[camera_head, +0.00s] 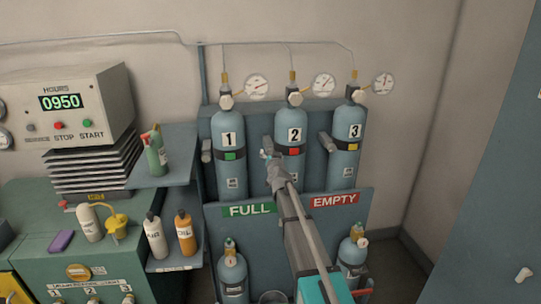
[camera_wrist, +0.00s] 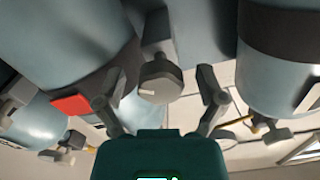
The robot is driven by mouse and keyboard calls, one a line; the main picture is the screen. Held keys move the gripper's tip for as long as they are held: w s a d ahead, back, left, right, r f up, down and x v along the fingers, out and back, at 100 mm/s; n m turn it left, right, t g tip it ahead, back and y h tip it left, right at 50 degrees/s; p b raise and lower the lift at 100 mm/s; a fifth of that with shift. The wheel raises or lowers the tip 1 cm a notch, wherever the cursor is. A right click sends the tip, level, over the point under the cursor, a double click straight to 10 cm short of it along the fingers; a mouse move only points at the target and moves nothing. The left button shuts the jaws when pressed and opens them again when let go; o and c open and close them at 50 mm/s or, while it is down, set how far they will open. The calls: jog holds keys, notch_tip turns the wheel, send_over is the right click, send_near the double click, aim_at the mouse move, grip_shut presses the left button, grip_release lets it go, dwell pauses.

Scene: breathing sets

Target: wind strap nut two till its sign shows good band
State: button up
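Cylinder two (camera_head: 291,170) stands in the middle of the rack, held by a dark strap. Its small sign (camera_head: 294,152) is red; it also shows red in the wrist view (camera_wrist: 72,104). The strap nut two (camera_wrist: 160,80) is a grey faceted knob with a pale mark on its face, at the left side of cylinder two. My gripper (camera_wrist: 162,92) is open, one finger on each side of the nut with gaps visible. In the head view my gripper (camera_head: 270,158) is in front of the nut and mostly hides it. How deep the nut sits between the fingers I cannot tell.
Cylinder one (camera_head: 229,180) has a green sign and cylinder three (camera_head: 345,170) a yellow one, each with a strap nut on its left. Smaller cylinders (camera_head: 233,278) stand below. A shelf with bottles (camera_head: 185,232) and a compressor box (camera_head: 68,103) are at left.

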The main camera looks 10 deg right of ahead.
jog(key=c, duration=1.1)
jog(key=shift+m, duration=0.5)
jog(key=m, duration=0.2)
jog(key=shift+a+m, duration=0.1)
jog(key=shift+m, duration=0.3)
jog(key=shift+r+m, duration=0.1)
jog(key=shift+m, duration=2.1)
jog(key=o, duration=1.1)
jog(key=shift+o, duration=0.2)
